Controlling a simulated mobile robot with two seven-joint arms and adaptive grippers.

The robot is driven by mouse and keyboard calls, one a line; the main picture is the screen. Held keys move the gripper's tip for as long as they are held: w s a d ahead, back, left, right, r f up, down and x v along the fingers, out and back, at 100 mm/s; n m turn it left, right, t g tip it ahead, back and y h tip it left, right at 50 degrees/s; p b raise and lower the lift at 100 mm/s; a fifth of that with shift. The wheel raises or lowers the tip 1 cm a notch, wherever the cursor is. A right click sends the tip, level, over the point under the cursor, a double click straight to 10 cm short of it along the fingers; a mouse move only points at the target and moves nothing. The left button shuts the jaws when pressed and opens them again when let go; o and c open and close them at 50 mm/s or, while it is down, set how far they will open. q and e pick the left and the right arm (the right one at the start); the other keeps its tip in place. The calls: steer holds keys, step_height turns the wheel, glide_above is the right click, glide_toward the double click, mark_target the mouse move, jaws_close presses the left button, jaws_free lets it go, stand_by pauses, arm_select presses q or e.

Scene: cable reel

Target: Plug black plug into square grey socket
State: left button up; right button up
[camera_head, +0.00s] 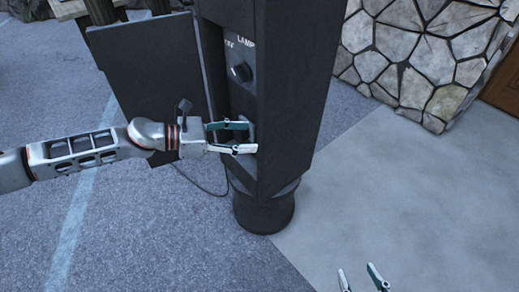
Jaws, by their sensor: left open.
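A dark post (294,95) has a recessed panel (236,52) with a round black knob (240,72) and the word LAMP above it. My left gripper (253,137) reaches into the lower part of this recess and is open. A small greyish part shows between its fingertips; I cannot tell if it is the black plug or part of the socket. The square grey socket cannot be made out clearly. A thin dark cable (205,189) hangs below the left gripper and runs to the post. My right gripper (357,267) is at the bottom edge, its fingers apart and empty, away from the post.
An open dark door panel (150,62) stands left of the recess, behind my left arm. A stone wall (425,55) is at the upper right, with a brown edge beside it. The pale paving (400,190) right of the post is clear.

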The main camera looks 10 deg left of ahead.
arm_select(q)
steer(key=s+d+r+m+g+y+p, duration=0.1)
steer(key=s+d+r+m+g+p, duration=0.2)
steer(key=s, duration=0.6)
steer(key=shift+d+r+m+g+y, duration=0.3)
steer(key=shift+d+r+m+g, duration=1.2)
steer(key=shift+d+g, duration=0.65)
arm_select(e)
step_height(320, 180, up, 7)
steer(key=w+t, duration=0.1)
steer(key=w, duration=0.1)
arm_select(q)
steer(key=shift+s+a+f, duration=0.1)
steer(key=shift+a+f, duration=0.05)
steer(key=shift+a, duration=0.05)
arm_select(e)
steer(key=shift+f, duration=0.1)
